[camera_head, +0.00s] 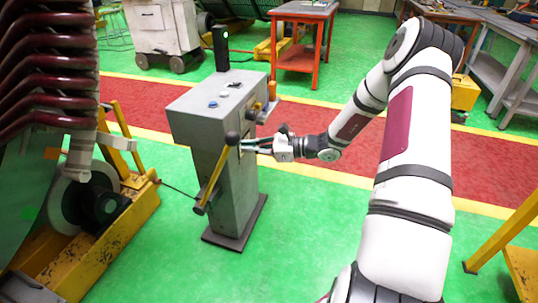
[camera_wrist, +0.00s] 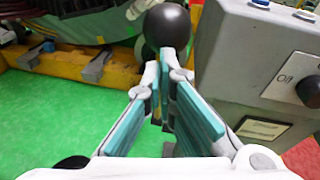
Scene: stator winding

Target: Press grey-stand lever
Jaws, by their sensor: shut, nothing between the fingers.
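The grey stand (camera_head: 222,150) stands on the floor in the middle of the head view. Its lever (camera_head: 216,180) is a slanted yellow bar with a black ball knob (camera_head: 232,138) at the top. My gripper (camera_head: 250,146) is beside the knob, at the right of it in the head view. In the wrist view the knob (camera_wrist: 167,26) is straight beyond my fingertips (camera_wrist: 164,62). My fingers are shut and empty. I cannot tell whether they touch the knob. The stand's panel (camera_wrist: 290,75) with an "Off" label is on the right in the wrist view.
A large coil machine on a yellow base (camera_head: 115,235) stands left of the stand. A red table (camera_head: 303,45) and a white wheeled cabinet (camera_head: 158,28) are behind. Small buttons (camera_head: 213,104) are on the stand's top. Green floor is free in front of the stand.

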